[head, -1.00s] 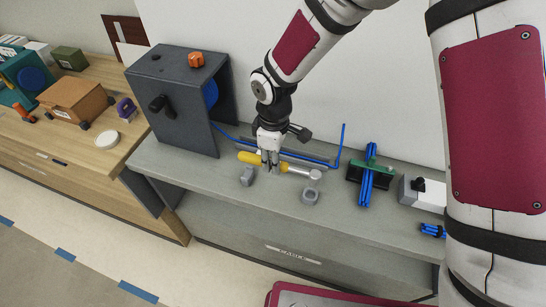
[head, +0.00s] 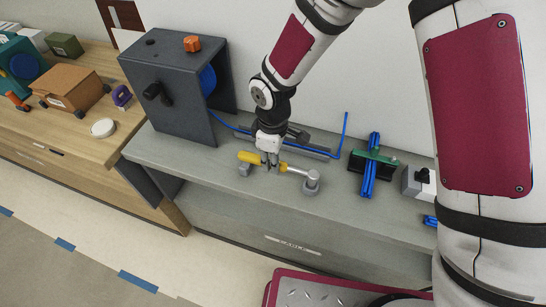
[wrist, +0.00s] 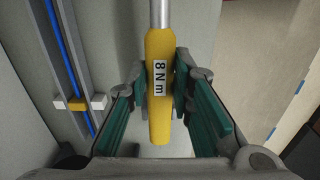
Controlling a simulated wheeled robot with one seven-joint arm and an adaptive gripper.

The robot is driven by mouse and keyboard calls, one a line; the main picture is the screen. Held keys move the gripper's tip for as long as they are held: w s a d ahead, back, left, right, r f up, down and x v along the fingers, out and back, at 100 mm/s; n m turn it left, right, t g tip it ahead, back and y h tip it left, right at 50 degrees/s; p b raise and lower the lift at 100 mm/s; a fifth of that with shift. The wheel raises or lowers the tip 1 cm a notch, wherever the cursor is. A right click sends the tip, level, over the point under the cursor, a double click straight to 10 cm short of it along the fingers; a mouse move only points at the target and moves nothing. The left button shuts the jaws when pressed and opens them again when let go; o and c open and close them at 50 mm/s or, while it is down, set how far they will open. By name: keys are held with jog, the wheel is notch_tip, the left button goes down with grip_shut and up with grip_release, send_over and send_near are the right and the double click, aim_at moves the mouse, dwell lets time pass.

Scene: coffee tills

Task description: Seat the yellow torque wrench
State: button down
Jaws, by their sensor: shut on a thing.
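The yellow torque wrench (head: 250,157) lies roughly level over two grey holders on the bench, its silver head to the right. My gripper (head: 269,163) is shut on the yellow handle near its shaft end. The left holder (head: 244,170) is just under the handle, partly covered by it. The right holder (head: 311,187) is right under the head. I cannot tell whether the wrench touches either holder. In the wrist view the handle (wrist: 158,110), labelled "8 Nm", is between the teal fingers of my gripper (wrist: 160,75); the holders cannot be made out there.
A dark machine box (head: 175,90) stands left on the grey bench (head: 200,160). A rail with a blue cable (head: 310,154) runs behind the wrench. A green clamp with blue cables (head: 371,160) is to the right. The bench front is clear.

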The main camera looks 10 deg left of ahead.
jog(key=shift+f, duration=0.35)
dwell(0.6)
jog(key=shift+f+b, duration=0.3)
jog(key=shift+f, duration=0.55)
jog(key=c, duration=1.3)
grip_release()
jog(key=shift+c, duration=0.2)
notch_tip(320, 180, up, 12)
